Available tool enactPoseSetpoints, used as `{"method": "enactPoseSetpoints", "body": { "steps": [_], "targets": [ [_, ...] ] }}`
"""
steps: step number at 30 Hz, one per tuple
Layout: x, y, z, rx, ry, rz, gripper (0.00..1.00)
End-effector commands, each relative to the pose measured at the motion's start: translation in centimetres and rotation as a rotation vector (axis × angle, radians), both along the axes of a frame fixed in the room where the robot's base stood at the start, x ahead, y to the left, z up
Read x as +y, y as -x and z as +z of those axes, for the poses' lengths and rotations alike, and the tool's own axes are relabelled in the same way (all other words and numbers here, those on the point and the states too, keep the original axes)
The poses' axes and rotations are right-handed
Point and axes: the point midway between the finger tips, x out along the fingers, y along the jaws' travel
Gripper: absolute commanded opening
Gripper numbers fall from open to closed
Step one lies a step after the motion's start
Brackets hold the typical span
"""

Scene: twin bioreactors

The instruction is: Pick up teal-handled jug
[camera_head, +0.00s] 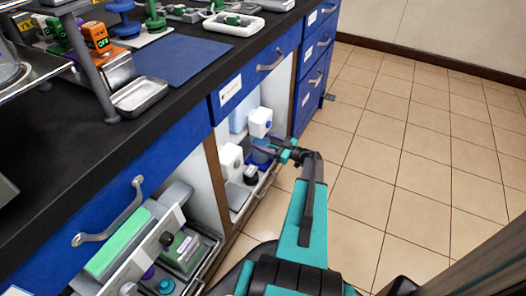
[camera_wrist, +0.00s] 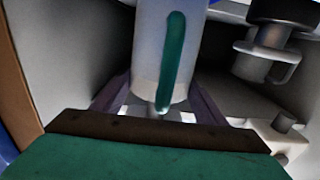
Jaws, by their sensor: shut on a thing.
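The jug (camera_wrist: 149,50) has a pale grey, rounded body with a long upright teal handle (camera_wrist: 173,58) facing the wrist camera. It fills the middle of the wrist view, and its top is cut off. My gripper (camera_wrist: 160,98) is shut on the jug, with a dark purple finger on each side of its lower part. In the head view my gripper (camera_head: 276,152) reaches into an open cabinet bay under the bench. A bluish vessel (camera_head: 261,151) shows at its fingers there, partly hidden by them.
White containers (camera_head: 231,160) and (camera_head: 260,122) stand close by in the bay. A dark-topped clear vessel (camera_wrist: 270,45) is to the right in the wrist view. A cabinet side wall (camera_wrist: 55,55) is on the left. The tiled floor (camera_head: 420,170) is clear.

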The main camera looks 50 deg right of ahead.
Motion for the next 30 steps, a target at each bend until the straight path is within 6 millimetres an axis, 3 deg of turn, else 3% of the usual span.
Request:
{"method": "enactPoseSetpoints", "body": {
  "steps": [11,19,30],
  "targets": [
    [0.0,0.0,0.4,-0.002,0.000,-0.001,0.04],
    [-0.1,0.0,2.1,-0.003,0.000,-0.001,0.04],
    [-2.1,6.7,1.9,-0.002,0.000,-0.004,0.04]
  ]
}}
